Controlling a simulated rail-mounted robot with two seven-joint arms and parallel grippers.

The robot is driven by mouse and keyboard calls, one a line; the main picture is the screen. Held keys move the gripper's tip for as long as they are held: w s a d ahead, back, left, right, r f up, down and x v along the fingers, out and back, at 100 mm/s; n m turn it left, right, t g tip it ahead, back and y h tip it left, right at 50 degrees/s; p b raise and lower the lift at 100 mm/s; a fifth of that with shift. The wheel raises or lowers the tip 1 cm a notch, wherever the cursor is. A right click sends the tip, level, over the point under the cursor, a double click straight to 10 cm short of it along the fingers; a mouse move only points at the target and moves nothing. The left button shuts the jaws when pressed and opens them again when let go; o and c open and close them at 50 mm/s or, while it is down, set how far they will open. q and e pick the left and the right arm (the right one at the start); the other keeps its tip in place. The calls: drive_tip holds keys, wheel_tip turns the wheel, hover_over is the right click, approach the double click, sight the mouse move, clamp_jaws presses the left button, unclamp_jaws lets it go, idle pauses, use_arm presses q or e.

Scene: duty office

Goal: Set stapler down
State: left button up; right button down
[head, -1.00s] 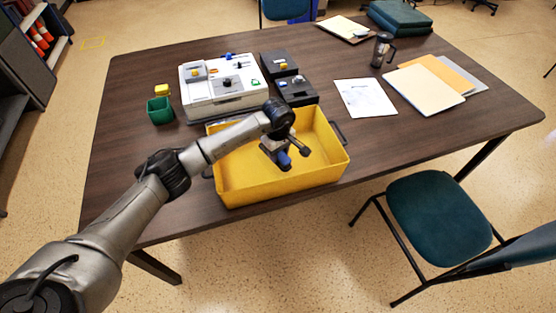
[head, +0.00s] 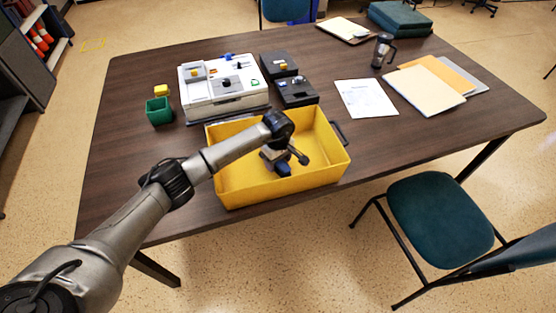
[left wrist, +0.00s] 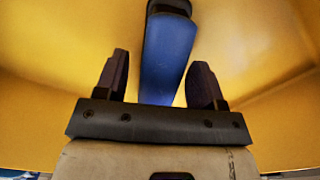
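The blue stapler (left wrist: 167,58), dark at its far end, lies lengthwise between the fingers of my left gripper (left wrist: 158,82) in the left wrist view. A clear gap shows between the left finger and the stapler. The right finger is very close to it, and I cannot tell whether they touch. In the head view the left gripper (head: 278,163) points down inside the yellow bin (head: 235,190), with a bit of blue (head: 284,170) at its tips. Whether the stapler rests on the bin floor is hidden. My right gripper is out of view.
Behind the bin stand a white box with small items (head: 225,98) and dark trays (head: 297,92). The table's right front is clear.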

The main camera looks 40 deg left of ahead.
use_arm(q)
drive_tip(key=shift+r+p, duration=0.3)
drive_tip(key=shift+r, duration=0.15)
wheel_tip(320, 180, up, 12)
drive_tip(key=p, duration=0.2)
drive_tip(key=shift+f, duration=0.25)
idle(0.4)
